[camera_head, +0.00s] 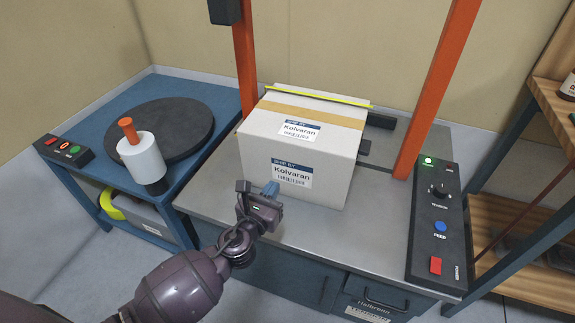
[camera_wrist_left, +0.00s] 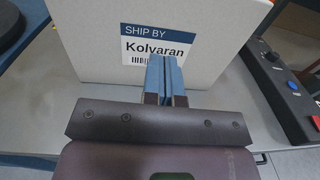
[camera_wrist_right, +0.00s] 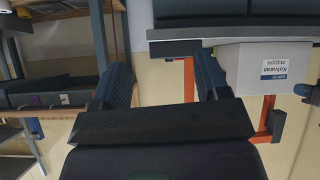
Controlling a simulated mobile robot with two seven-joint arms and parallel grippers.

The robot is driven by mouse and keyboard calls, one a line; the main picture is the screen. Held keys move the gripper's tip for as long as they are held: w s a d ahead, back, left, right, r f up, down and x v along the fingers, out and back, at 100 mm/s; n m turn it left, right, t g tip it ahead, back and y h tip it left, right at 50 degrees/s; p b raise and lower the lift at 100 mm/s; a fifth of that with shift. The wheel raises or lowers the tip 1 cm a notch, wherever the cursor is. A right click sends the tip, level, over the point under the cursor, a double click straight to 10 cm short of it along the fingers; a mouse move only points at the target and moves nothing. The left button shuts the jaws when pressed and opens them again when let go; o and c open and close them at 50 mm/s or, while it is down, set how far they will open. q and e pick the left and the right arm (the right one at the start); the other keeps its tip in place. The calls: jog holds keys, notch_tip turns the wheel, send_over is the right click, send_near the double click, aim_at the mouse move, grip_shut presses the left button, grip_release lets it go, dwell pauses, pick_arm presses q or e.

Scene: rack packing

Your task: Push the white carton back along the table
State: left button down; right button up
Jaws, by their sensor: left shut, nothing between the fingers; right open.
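The white carton (camera_head: 300,145) stands upright on the grey metal table (camera_head: 380,230), between the orange posts of a frame. It has a tan tape band and "Kolvaran" labels on its top and front. My left gripper (camera_head: 271,189) is shut and empty, with its fingertips at the carton's front face near the front label. In the left wrist view its blue fingers (camera_wrist_left: 164,75) overlap the carton's label (camera_wrist_left: 158,45); whether they touch it I cannot tell. My right gripper (camera_wrist_right: 165,80) is open and empty, away from the carton, which shows at the right of its view (camera_wrist_right: 262,70).
A yellow strap (camera_head: 320,97) lies across the carton's back top edge. Orange posts (camera_head: 437,90) stand either side. A control panel (camera_head: 438,220) is on the table's right. A blue side table (camera_head: 85,150) holds a black turntable and a white roll. A wooden rack (camera_head: 530,225) stands at right.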

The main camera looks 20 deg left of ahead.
aim_at(291, 160)
pick_arm(q)
jog(key=w, duration=0.5)
jog(key=w+b, duration=0.1)
jog(key=w, duration=0.2)
jog(key=shift+d+f, duration=0.15)
jog(key=shift+d, duration=0.15)
jog(key=shift+w, duration=0.65)
pick_arm(e)
jog(key=shift+f, duration=0.45)
jog(key=shift+s+f, duration=0.1)
pick_arm(q)
jog(key=shift+w, duration=0.1)
jog(key=w+d+b, duration=0.1)
jog(key=w+b, duration=0.2)
jog(key=w, duration=1.4)
jog(key=shift+w+d+b, duration=0.2)
jog(key=shift+w+b, duration=0.1)
pick_arm(e)
jog(key=f, duration=0.3)
jog(key=shift+s+g, duration=0.25)
jog(key=shift+g, duration=0.15)
pick_arm(q)
jog(key=shift+s, duration=0.1)
